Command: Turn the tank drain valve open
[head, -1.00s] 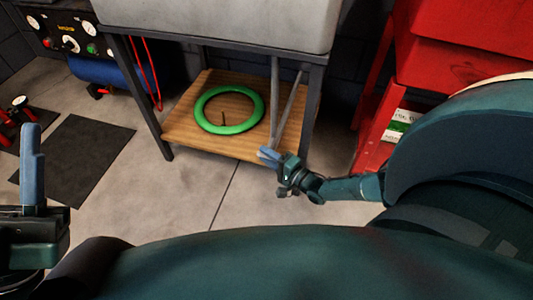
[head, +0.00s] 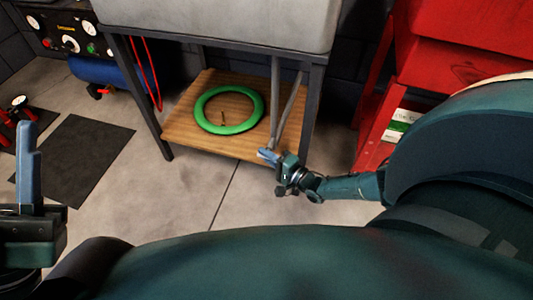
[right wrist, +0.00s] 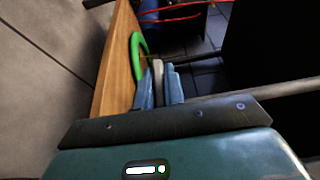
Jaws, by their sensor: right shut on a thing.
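The grey tank (head: 225,20) stands on a dark metal frame at the top of the head view. Grey pipes or bars (head: 289,108) run down below its right side. My right gripper (head: 266,155) is low at the front right corner of the stand. In the right wrist view, its blue fingers (right wrist: 158,88) are shut on a slim grey-tan handle (right wrist: 158,74), which looks like the drain valve's lever. The valve body is hidden or too small to make out. My left gripper (head: 27,160) is at the far left, away from the tank; its finger gap does not show.
A wooden shelf (head: 180,138) under the tank holds a green ring (head: 203,107). A red cabinet (head: 440,50) stands at the right. A blue cylinder (head: 90,70) and gauge panel (head: 70,32) are at the left. The floor in front is clear beside a dark mat (head: 85,150).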

